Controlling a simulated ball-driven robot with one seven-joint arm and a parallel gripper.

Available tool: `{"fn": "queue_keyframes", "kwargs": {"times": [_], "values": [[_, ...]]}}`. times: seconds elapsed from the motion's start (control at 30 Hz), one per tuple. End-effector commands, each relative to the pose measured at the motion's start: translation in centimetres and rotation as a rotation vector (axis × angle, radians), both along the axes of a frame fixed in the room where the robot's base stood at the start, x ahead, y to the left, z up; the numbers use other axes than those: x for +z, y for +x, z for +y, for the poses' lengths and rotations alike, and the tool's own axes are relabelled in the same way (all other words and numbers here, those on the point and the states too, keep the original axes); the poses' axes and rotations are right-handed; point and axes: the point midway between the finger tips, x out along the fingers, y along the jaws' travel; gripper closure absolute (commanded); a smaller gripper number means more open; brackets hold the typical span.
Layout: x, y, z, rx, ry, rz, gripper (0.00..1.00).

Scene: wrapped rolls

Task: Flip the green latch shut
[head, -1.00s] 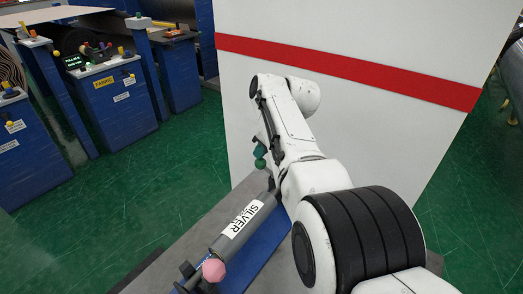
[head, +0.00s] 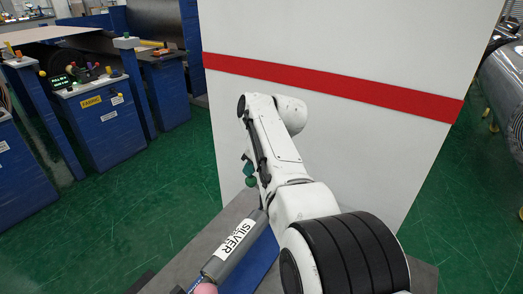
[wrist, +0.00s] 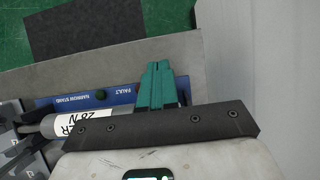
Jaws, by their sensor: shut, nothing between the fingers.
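The green latch's round knob (head: 251,181) shows just left of my arm in the head view, at the far end of the roll. A gap shows between fingers and knob in the wrist view. In the head view the teal fingertips (head: 247,167) show close by the knob. The grey roll labelled SILVER (head: 236,244) lies along the stand; the latch's lower part is hidden.
The blue stand (wrist: 70,96) carries FAULT and NARROW STAND lettering. A pink ball (head: 205,288) is at the roll's near end. A white wall with a red stripe (head: 330,88) rises behind my arm. Blue machines (head: 100,115) stand at the left, with green floor between.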

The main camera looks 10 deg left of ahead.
Motion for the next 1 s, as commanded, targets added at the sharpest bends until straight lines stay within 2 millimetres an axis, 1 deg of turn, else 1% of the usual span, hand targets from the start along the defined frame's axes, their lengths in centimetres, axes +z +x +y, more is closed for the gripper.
{"fn": "queue_keyframes", "kwargs": {"times": [0.03, 0.07, 0.23, 0.37, 0.5, 0.7, 0.8, 1.0], "values": [[0.2, -0.5, 0.3, 0.007, 0.004, 0.010, 1.00], [0.5, -0.6, 0.2, 0.008, 0.004, 0.010, 1.00], [2.3, -0.6, -1.1, 0.001, 0.002, 0.003, 1.00], [4.0, -0.8, -2.1, -0.002, 0.001, 0.000, 1.00], [6.2, -1.1, -3.2, -0.004, 0.001, -0.004, 1.00], [8.6, -1.5, -4.4, -0.004, 0.001, -0.004, 1.00], [9.2, -1.6, -4.7, -0.005, -0.001, -0.004, 1.00], [9.5, -1.6, -4.9, -0.005, -0.001, -0.004, 1.00]]}}
